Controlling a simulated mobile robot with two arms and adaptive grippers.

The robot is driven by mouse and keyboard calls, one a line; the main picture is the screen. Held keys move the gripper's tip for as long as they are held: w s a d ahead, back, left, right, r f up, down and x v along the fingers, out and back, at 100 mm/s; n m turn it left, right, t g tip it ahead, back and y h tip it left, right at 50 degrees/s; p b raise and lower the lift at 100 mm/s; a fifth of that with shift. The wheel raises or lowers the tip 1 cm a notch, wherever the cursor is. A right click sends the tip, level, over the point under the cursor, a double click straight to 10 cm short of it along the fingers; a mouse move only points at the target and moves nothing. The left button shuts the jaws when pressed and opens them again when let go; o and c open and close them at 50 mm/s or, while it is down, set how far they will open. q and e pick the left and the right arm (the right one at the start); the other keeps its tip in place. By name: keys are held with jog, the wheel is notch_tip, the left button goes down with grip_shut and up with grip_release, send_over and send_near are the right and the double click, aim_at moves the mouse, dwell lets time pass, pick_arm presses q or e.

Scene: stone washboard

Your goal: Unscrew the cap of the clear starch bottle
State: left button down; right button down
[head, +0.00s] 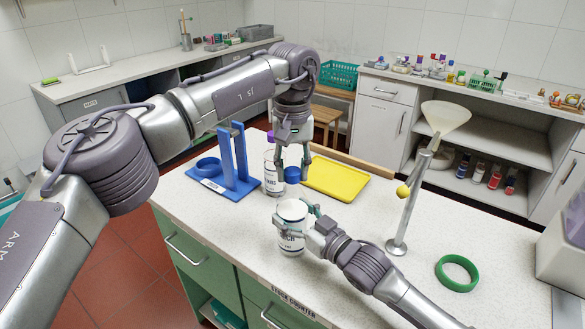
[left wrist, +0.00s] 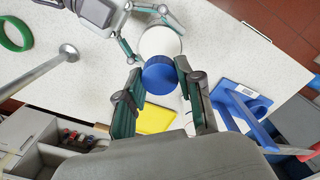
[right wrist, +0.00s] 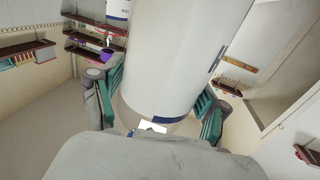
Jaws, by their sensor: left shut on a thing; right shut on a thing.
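The starch bottle (head: 291,240) is a white cylinder with dark lettering, upright over the front of the counter. Its top shows pale, with no cap on it. My right gripper (head: 298,212) is shut around its upper part; the bottle (right wrist: 175,60) fills the space between the fingers in the right wrist view. The blue cap (head: 291,174) is held in my left gripper (head: 293,168), above and behind the bottle and apart from it. In the left wrist view the cap (left wrist: 160,76) sits between the fingertips, overlapping the bottle (left wrist: 160,42). I cannot tell whether the bottle touches the counter.
A purple-capped bottle (head: 272,178) stands close left of the cap, beside a blue rack (head: 240,185). A yellow tray (head: 340,182) lies behind. A metal stand (head: 407,205) with a funnel (head: 445,116) rises right. A green ring (head: 457,272) lies on the clear front-right counter.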

pick_arm(q)
jog(key=n, duration=0.6)
jog(key=shift+n, duration=0.4)
jog(key=n, duration=0.8)
jog(key=shift+n, duration=0.3)
jog(key=n, duration=0.6)
jog(key=shift+r, duration=0.1)
jog(key=n, duration=0.6)
jog(key=shift+n, duration=0.4)
jog(key=n, duration=0.6)
jog(key=shift+n, duration=0.3)
jog(key=n, duration=1)
jog(key=shift+n, duration=0.4)
jog(key=n, duration=0.4)
jog(key=shift+n, duration=0.4)
